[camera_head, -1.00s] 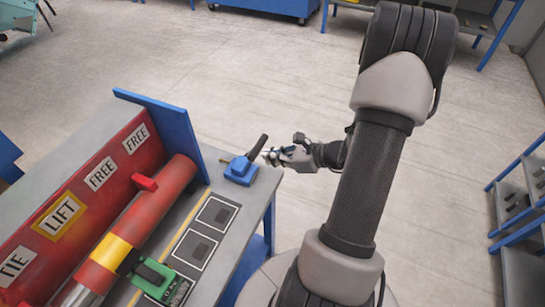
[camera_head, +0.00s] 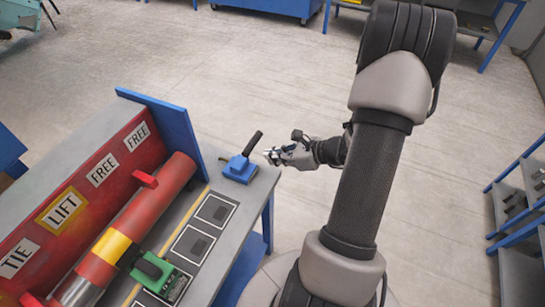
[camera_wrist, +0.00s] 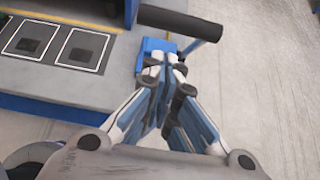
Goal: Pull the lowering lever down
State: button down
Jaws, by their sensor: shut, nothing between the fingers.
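The lever is a black handle (camera_head: 253,143) standing tilted on a blue base (camera_head: 240,169) at the bench's right end. In the wrist view the black handle (camera_wrist: 180,20) lies across the top, just beyond my fingertips, with the blue base (camera_wrist: 152,52) below it, partly hidden by my fingers. My gripper (camera_head: 270,156) is shut and empty, just right of the lever in the head view. In the wrist view my gripper (camera_wrist: 165,62) has its fingertips together, close to the handle. I cannot tell whether they touch it.
The grey bench (camera_head: 262,187) carries a red and yellow cylinder (camera_head: 145,205), a green device (camera_head: 160,277) and outlined dark pads (camera_head: 215,209). A red panel with labels such as LIFT (camera_head: 62,210) stands behind. A blue upright plate (camera_head: 165,125) is left of the lever. Open floor lies beyond.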

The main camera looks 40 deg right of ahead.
jog(key=p+v, duration=0.3)
jog(key=v, duration=0.7)
jog(key=shift+s+d, duration=0.2)
jog(key=shift+s, duration=0.15)
